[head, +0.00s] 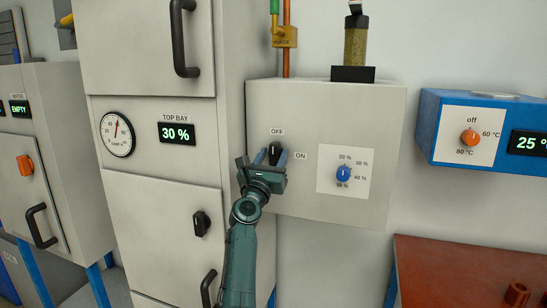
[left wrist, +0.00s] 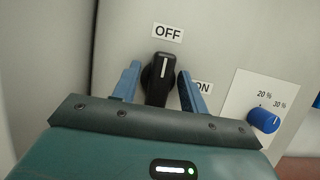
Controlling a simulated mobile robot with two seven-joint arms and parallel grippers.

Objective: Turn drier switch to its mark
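The drier switch is a black knob (head: 276,149) on the front of a beige box, with an OFF label (head: 277,132) above it and an ON label (head: 300,155) to its right. In the left wrist view the black knob (left wrist: 159,78) has a white line pointing up toward OFF. My left gripper (head: 277,156) is at the knob. Its two blue fingers stand on either side of the knob, with a visible gap at the right finger; contact on the left is unclear. The right finger partly covers the ON label in the left wrist view. My right gripper is not in view.
A blue dial (head: 343,173) with percent marks sits right of the switch on the same box (head: 325,110). A cabinet (head: 160,165) with a gauge, a "30 %" display and black handles stands left. A blue unit (head: 430,125) with an orange knob is at right, above a red-brown table (head: 450,270).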

